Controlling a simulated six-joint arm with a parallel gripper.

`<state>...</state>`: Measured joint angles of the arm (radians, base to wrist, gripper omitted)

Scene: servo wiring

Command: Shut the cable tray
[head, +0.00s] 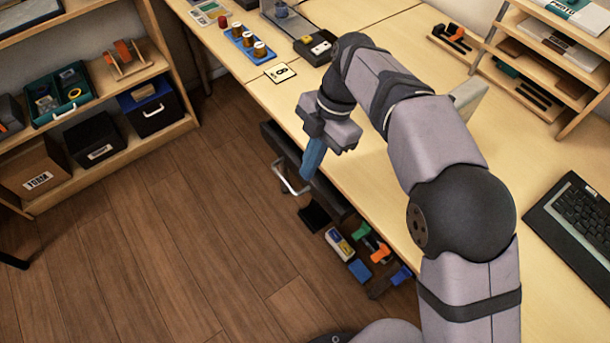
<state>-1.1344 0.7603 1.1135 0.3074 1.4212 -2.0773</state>
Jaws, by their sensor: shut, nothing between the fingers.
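The cable tray appears to be the dark pull-out tray (331,199) under the front edge of the desk. It sticks out from beneath the desktop over the floor side. A pale bar handle (288,180) is on its front. My gripper (309,172) points down with its blue fingers shut and empty. In the picture the fingers overlap the tray near the right end of the handle. I cannot tell whether they touch it. The gripper and fingers hide part of the tray, and its inside is hard to see.
The desk (375,180) holds a blue rack of spools (250,45), a number card (280,73) and a keyboard (575,220). Small coloured items (360,270) sit low beside the desk's front. A shelf unit (115,155) stands left. The wooden floor (180,240) between is clear.

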